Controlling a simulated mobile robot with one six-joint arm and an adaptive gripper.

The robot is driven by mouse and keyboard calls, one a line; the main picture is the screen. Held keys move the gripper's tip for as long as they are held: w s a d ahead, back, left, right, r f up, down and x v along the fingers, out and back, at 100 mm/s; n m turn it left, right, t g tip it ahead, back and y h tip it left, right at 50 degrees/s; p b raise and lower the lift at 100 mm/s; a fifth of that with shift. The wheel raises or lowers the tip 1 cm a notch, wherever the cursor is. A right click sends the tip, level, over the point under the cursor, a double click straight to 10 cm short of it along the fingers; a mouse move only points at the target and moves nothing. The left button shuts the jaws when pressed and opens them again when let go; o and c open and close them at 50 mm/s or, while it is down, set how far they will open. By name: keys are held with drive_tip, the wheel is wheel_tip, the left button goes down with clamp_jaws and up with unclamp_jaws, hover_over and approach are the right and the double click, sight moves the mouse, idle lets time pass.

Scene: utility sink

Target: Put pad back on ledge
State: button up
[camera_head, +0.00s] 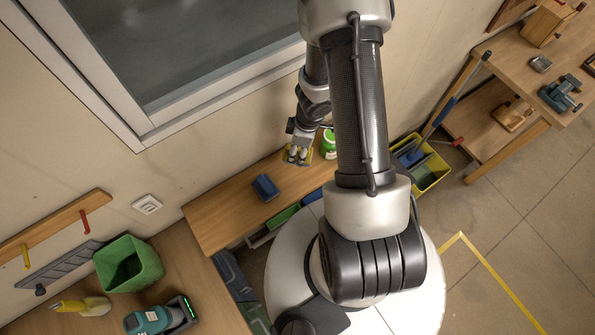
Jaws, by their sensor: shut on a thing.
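My gripper (297,152) points down over the wooden ledge (225,214) below the window. It is shut on a small yellow and dark pad (291,161), which shows around the fingertips. My gripper's fingers cover part of the pad. I cannot tell whether the pad touches the ledge or hangs just above it.
A dark blue block (265,187) lies on the ledge left of my gripper. A green jar (328,145) stands close on the right, partly behind my arm. A green bin (128,264) stands at lower left. Bare ledge lies left of the block.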

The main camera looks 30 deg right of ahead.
wheel_tip(320, 180, down, 14)
drive_tip(key=b, duration=1.1)
drive_tip(key=shift+r, duration=0.3)
drive_tip(key=o, duration=1.1)
drive_tip(key=shift+o, duration=0.2)
